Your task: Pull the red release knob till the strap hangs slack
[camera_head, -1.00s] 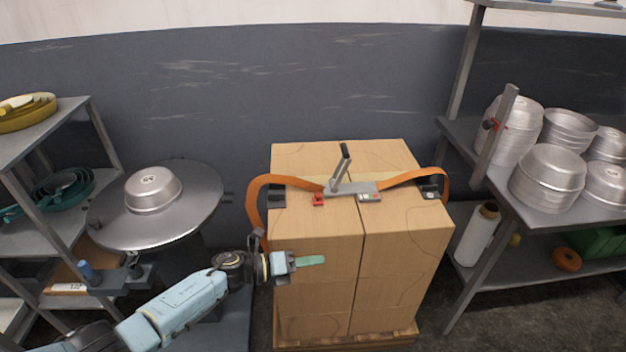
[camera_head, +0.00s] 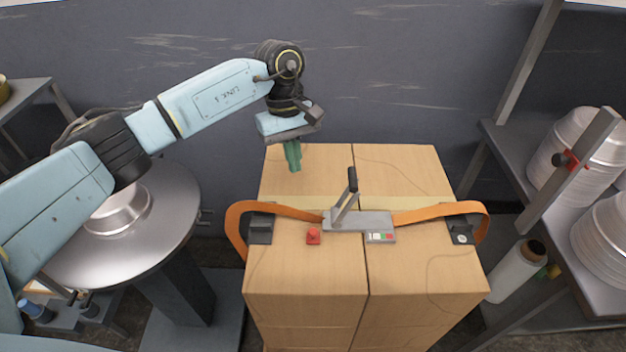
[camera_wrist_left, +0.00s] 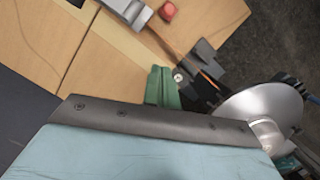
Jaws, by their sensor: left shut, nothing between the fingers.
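The red release knob (camera_head: 313,237) sits on top of the cartons, at the left end of the grey buckle (camera_head: 352,221). It also shows at the top of the left wrist view (camera_wrist_left: 168,12). The buckle's dark-handled lever (camera_head: 351,182) stands up, leaning slightly. The orange strap (camera_head: 432,211) runs out from both sides of the buckle over the dark corner pieces and bows outward at both edges of the cartons. My left gripper (camera_head: 294,168) points down with green fingers shut and empty, above the back left of the carton top, apart from the knob. My right gripper is out of view.
The cartons (camera_head: 305,280) stand between a round metal table (camera_head: 165,245) with a pan (camera_head: 120,212) at left and a shelf of stacked pans (camera_head: 600,245) at right. My left arm crosses above the round table. A wall is behind.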

